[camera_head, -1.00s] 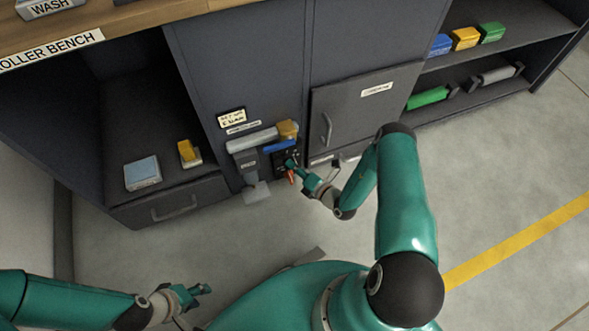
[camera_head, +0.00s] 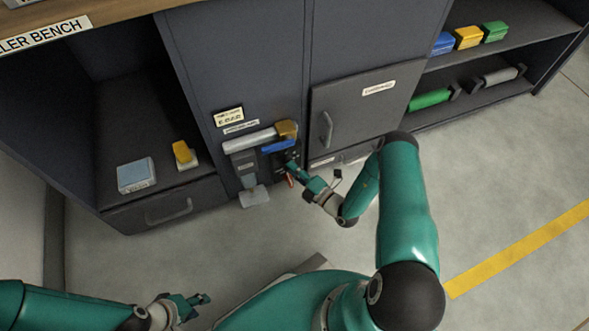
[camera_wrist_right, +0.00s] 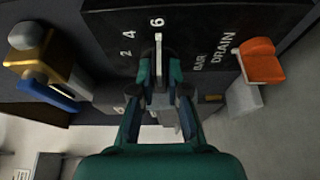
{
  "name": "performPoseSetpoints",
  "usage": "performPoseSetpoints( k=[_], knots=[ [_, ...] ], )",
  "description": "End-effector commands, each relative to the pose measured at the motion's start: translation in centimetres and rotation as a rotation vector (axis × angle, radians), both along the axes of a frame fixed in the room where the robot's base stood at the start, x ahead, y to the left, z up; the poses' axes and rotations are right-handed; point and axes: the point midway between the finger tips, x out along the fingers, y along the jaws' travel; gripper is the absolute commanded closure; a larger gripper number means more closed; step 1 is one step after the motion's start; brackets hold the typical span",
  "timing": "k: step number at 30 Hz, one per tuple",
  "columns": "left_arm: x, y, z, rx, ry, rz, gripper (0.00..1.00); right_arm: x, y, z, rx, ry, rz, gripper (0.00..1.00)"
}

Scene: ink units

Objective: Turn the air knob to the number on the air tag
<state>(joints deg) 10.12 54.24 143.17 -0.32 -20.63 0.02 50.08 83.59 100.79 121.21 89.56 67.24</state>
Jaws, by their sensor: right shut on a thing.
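The black air panel (camera_head: 279,163) is low on the dark cabinet front; in the wrist view its face (camera_wrist_right: 200,25) carries the numbers 2, 4 and 6 and the words BAR and DRAIN. My right gripper (camera_wrist_right: 160,78) is shut on the air knob (camera_wrist_right: 158,50), whose pale pointer points up at the 6. The fingers hide most of the knob. In the head view my right gripper (camera_head: 291,165) is at the panel. A cream tag (camera_head: 229,117) is on the cabinet above; its writing is too small to read surely. My left gripper (camera_head: 200,299) is empty, low at the left.
An orange drain lever (camera_wrist_right: 260,60) sits close right of the knob in the wrist view. A brass part (camera_wrist_right: 28,60) with a blue handle (camera_wrist_right: 45,92) is at its left. A closed cabinet door (camera_head: 365,100) stands right of the panel. The floor in front is clear.

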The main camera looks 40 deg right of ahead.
Motion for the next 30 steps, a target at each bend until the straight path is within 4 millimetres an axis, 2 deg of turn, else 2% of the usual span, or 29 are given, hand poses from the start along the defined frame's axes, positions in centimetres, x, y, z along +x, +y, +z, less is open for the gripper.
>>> performPoseSetpoints(
  k=[1, 5, 6, 10, 11, 23, 26, 30],
  knots=[
    [0.0, 0.0, 0.0, 0.0, 0.0, 0.0, 0.6, -0.1, -0.6, -0.2, -0.001, 0.006, -0.017, 1.0],
    [0.0, 0.0, 0.0, 0.0, 0.0, 0.0, 0.6, -0.1, -0.6, -0.2, -0.001, 0.006, -0.017, 1.0],
    [0.0, 0.0, 0.0, 0.0, 0.0, 0.0, 0.6, -0.1, -0.6, -0.2, -0.001, 0.006, -0.016, 0.84],
    [0.0, 0.0, 0.0, 0.0, 0.0, 0.0, 0.6, -0.1, -0.5, -0.2, -0.001, 0.006, -0.014, 0.62],
    [0.0, 0.0, 0.0, 0.0, 0.0, 0.0, 0.6, -0.1, -0.4, -0.2, -0.001, 0.005, -0.013, 0.6],
    [0.0, 0.0, 0.1, 0.0, 0.0, 0.0, 0.6, -0.6, -0.3, -0.1, 0.0, 0.004, -0.007, 0.6],
    [0.0, 0.0, 0.1, 0.0, 0.0, 0.0, 0.6, -1.7, -0.5, -0.2, 0.0, 0.006, -0.009, 0.6],
    [0.0, 0.0, 0.1, 0.0, 0.0, 0.0, 0.6, -4.2, -1.0, -0.2, 0.001, 0.006, -0.013, 0.6]
  ],
)
